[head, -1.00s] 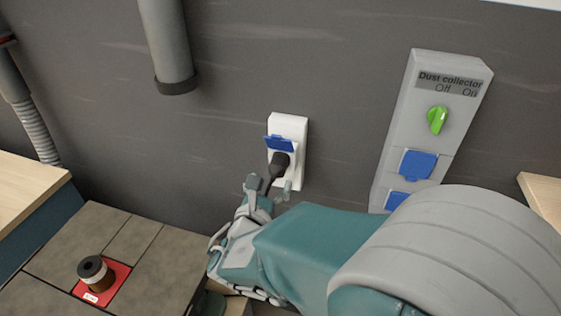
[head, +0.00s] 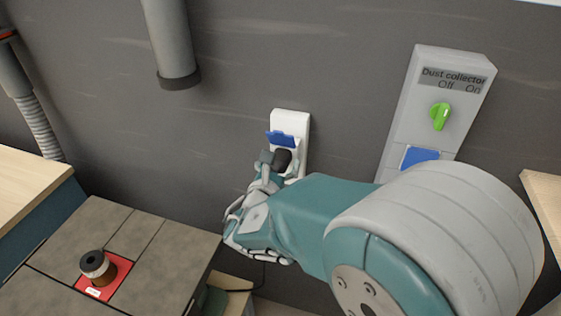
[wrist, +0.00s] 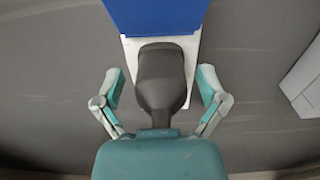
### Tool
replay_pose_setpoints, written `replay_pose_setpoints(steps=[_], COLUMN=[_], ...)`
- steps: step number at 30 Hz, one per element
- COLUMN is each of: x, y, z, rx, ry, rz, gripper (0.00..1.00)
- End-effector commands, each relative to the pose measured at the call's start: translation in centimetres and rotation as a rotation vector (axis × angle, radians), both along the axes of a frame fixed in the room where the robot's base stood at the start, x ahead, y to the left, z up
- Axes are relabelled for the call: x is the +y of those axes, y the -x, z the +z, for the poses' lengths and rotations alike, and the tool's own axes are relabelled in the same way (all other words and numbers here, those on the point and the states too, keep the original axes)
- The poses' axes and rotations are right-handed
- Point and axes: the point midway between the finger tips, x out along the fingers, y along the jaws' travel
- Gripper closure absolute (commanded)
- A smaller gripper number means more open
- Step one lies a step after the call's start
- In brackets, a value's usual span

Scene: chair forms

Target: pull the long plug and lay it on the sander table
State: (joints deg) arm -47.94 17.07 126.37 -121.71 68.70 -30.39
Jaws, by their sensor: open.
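The long plug (head: 282,159) is black and sits in the white wall socket (head: 291,122), under its raised blue lid (head: 281,139). In the wrist view the dark plug (wrist: 161,80) fills the middle, below the blue lid (wrist: 156,14). My gripper (head: 277,168) is at the plug. In the wrist view my gripper (wrist: 160,88) is open, with one finger on each side of the plug and a gap on both sides. The sander table (head: 165,245) is grey and tiled, at the lower left. The plug's lower end is hidden by my gripper.
A brown and black spool-like piece (head: 97,267) stands on a red pad (head: 118,274) on the sander table. The dust collector panel (head: 437,85) is on the wall at right. A grey pipe (head: 170,45) hangs above. The table's right part is clear.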

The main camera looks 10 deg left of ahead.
Motion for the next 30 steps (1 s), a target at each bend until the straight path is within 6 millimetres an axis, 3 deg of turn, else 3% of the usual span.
replay_pose_setpoints(steps=[20,26,30], x=[-0.11,-0.11,-0.11], y=[0.03,0.02,0.02], z=[0.00,-0.01,0.02], rx=[0.000,0.000,0.000], ry=[0.000,0.000,0.000], rz=[0.000,0.000,0.000], gripper=[0.09,0.98,1.00])
